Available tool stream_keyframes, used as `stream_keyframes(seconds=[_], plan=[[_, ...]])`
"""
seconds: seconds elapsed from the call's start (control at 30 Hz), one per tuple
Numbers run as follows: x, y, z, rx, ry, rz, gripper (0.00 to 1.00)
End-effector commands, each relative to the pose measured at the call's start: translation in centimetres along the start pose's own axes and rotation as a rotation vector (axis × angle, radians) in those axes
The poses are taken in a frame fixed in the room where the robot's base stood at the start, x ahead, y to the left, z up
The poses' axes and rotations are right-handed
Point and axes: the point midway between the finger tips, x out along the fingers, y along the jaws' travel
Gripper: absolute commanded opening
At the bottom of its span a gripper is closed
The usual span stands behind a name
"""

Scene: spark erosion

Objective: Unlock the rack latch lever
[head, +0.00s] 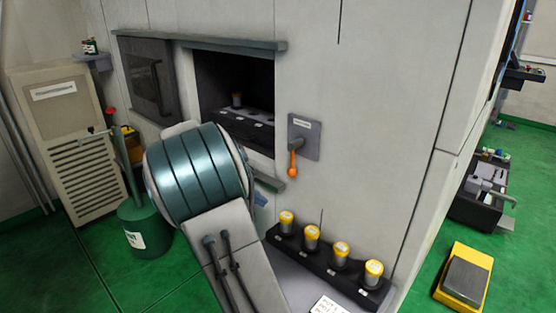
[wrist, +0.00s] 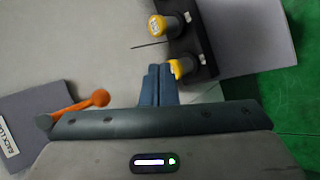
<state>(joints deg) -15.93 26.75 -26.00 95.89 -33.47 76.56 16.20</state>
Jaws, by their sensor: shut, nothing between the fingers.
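The rack latch lever (head: 293,160) is orange with a round knob and hangs straight down from a grey plate (head: 310,140) on the machine wall. In the wrist view the lever (wrist: 78,105) lies to the left of my fingers, its knob apart from them, and part of its labelled plate (wrist: 25,115) shows at the left edge. My gripper (wrist: 157,70) has its blue fingers together with nothing between them. In the head view my arm hides most of the gripper, and a small blue part (head: 260,198) shows below and left of the lever.
A dark rack (head: 325,267) with several yellow-capped cylinders stands on a ledge below the lever. They also show near my fingertips in the wrist view (wrist: 160,27). An open recess (head: 225,80) holding another yellow-capped piece is left of the lever. The wall right of the lever is clear.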

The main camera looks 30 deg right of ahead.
Motion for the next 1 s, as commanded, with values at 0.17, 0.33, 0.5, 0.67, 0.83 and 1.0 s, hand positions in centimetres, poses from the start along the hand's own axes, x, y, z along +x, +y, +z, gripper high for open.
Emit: stream_keyframes(seconds=[0.17,0.33,0.5,0.67,0.83,1.0], plan=[[-0.9,1.3,-3.3,0.032,-0.028,0.193,0.0],[-2.5,2.0,-6.1,0.07,-0.034,0.381,0.0],[-4.7,2.1,-8.4,0.109,-0.02,0.567,0.0],[-6.5,1.8,-9.9,0.14,0.001,0.696,0.0],[-7.6,1.4,-10.6,0.158,0.015,0.766,0.0],[-7.8,1.4,-10.8,0.163,0.019,0.78,0.0]])
